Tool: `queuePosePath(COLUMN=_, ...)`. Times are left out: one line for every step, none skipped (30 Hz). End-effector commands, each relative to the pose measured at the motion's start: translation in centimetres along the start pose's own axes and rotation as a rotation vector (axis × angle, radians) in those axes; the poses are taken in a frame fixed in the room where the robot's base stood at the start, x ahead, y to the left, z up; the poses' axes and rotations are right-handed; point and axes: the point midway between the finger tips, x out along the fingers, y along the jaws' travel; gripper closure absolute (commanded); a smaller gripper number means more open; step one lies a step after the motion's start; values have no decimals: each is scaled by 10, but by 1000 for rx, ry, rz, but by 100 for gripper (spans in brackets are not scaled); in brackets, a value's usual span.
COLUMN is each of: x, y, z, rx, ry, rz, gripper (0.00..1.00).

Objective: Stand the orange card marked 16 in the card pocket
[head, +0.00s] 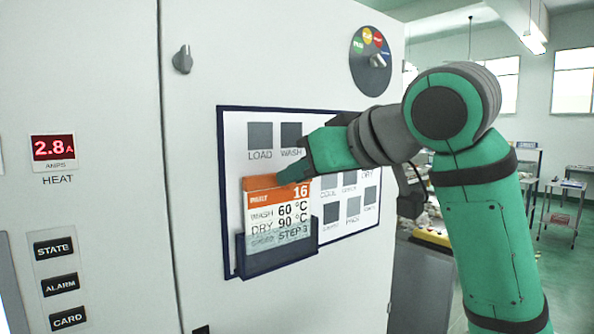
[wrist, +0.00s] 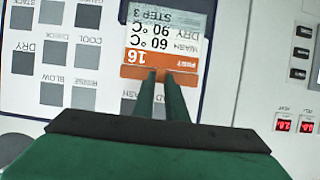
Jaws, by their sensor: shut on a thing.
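The orange card marked 16 (head: 278,208) is upright, with an orange top band and a white face reading 60 °C and 90 °C. My gripper (head: 293,174) is shut on its top edge. The wrist view shows the card (wrist: 160,50) upside down, with both fingertips of my gripper (wrist: 160,76) at the orange band. The dark blue card pocket (head: 280,260) is fixed low on the panel. The card's lower edge is hidden behind the pocket's front wall; whether it touches the pocket floor I cannot tell.
The dark-framed panel (head: 226,150) carries several grey squares with labels such as LOAD and WASH. A knob (head: 182,59) and a round colour dial (head: 370,60) are on the cabinet. A red display (head: 54,148) reads 2.8 A at the left.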

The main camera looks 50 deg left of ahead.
Motion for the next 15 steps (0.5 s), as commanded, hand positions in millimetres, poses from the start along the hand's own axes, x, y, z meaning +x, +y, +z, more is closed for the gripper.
queuePosePath(x=0, y=0, z=1, rx=0, ry=0, rz=0, gripper=100)
queuePosePath(x=1, y=0, z=2, rx=0, ry=0, rz=0, gripper=100)
queuePosePath(x=1, y=0, z=2, rx=0, ry=0, rz=0, gripper=100)
queuePosePath(x=1, y=0, z=3, rx=0, ry=0, rz=0, gripper=100)
queuePosePath(x=1, y=0, z=4, rx=0, ry=0, rz=0, gripper=100)
queuePosePath(x=2, y=0, z=4, rx=0, ry=0, rz=0, gripper=100)
queuePosePath(x=2, y=0, z=5, rx=0, ry=0, rz=0, gripper=100)
queuePosePath(x=2, y=0, z=6, rx=0, ry=0, rz=0, gripper=100)
queuePosePath(x=3, y=0, z=6, rx=1, ry=0, rz=0, gripper=100)
queuePosePath(x=3, y=0, z=7, rx=1, ry=0, rz=0, gripper=100)
queuePosePath(x=3, y=0, z=8, rx=0, ry=0, rz=0, gripper=100)
queuePosePath(x=4, y=0, z=8, rx=0, ry=0, rz=0, gripper=100)
queuePosePath(x=4, y=0, z=9, rx=0, ry=0, rz=0, gripper=100)
queuePosePath(x=4, y=0, z=10, rx=0, ry=0, rz=0, gripper=100)
queuePosePath(x=4, y=0, z=10, rx=0, ry=0, rz=0, gripper=100)
